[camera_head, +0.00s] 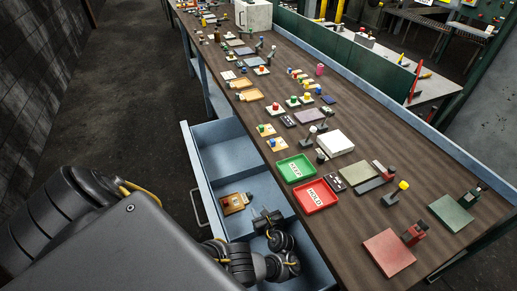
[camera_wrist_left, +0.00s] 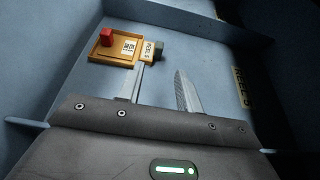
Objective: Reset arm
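My left gripper (camera_head: 266,219) is over the front part of an open blue drawer (camera_head: 222,158) in the head view. In the left wrist view its two fingers (camera_wrist_left: 161,92) are apart with nothing between them, so it is open and empty. A small orange tray (camera_head: 236,203) lies on the drawer floor just left of the gripper. In the wrist view the tray (camera_wrist_left: 107,50) holds a red block (camera_wrist_left: 107,37) and a white card, with a labelled dark piece at its right. One fingertip appears close to the tray's edge; contact cannot be told. My right gripper is not in view.
The long wooden table (camera_head: 330,240) stands right of the drawer. A green tray (camera_head: 295,168) and a red tray (camera_head: 316,196) sit near its edge, with many small stamps and pads beyond. Drawer walls surround the gripper. Floor at left is clear.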

